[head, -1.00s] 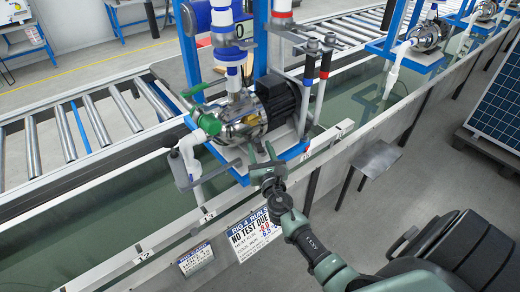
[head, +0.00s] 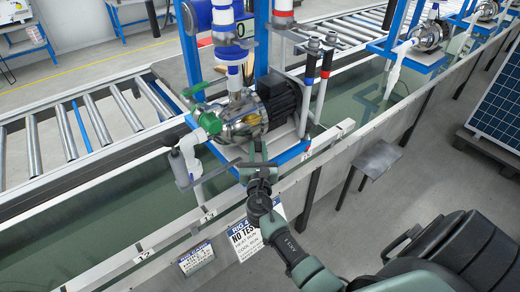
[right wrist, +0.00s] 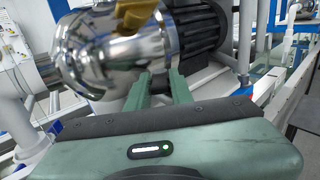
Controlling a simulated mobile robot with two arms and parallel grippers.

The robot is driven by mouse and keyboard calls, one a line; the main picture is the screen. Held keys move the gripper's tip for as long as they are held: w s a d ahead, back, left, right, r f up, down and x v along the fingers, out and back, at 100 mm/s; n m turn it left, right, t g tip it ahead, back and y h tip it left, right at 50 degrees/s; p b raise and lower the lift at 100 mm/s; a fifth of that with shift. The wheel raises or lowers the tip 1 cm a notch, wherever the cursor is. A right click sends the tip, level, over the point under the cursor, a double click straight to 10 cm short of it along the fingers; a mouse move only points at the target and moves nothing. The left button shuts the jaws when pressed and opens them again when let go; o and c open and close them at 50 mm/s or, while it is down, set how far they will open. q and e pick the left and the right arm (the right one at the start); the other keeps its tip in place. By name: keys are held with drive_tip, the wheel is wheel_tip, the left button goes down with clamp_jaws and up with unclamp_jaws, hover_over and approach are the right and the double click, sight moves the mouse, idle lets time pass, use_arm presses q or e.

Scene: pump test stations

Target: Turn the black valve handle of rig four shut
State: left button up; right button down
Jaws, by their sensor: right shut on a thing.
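Rig four's pump, with a shiny metal housing (head: 240,118) and a black motor (head: 280,97), stands on a blue-framed base beside the water trough. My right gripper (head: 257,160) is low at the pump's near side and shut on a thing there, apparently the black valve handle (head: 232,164). That dark lever shows just left of the fingers; the gripped part is hidden. In the right wrist view, the two green fingers (right wrist: 161,88) point at the pump, with the metal housing (right wrist: 100,55) close in front. My left gripper is not in view.
A green valve (head: 211,122) and a green lever (head: 195,88) sit left of the pump. Upright pipes (head: 325,62) stand to its right. The trough's rail (head: 110,265) and a white sign (head: 243,240) are below. A small grey table (head: 376,158) stands right.

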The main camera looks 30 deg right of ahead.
drive_tip(key=h, duration=0.1)
drive_tip(key=m+g+h+b, duration=0.1)
drive_tip(key=a+m+g+h, duration=0.1)
drive_tip(key=shift+w+f+b, duration=0.15)
drive_tip(key=shift+w+b, duration=0.15)
drive_tip(key=shift+w, duration=0.05)
drive_tip(key=shift+w+a+m+g+h+b, duration=0.1)
drive_tip(key=shift+w+m+g+h+b, duration=0.05)
drive_tip(key=shift+m+g+h+b, duration=0.55)
drive_tip(key=shift+w+a+m+g+h+b, duration=0.1)
drive_tip(key=shift+m+g+h+b, duration=0.35)
drive_tip(key=shift+m+g, duration=0.35)
drive_tip(key=c, duration=1.2)
unclamp_jaws()
drive_tip(key=shift+c, duration=0.2)
drive_tip(key=shift+d+r, duration=0.1)
drive_tip(key=shift+r, duration=0.1)
drive_tip(key=shift+r, duration=0.15)
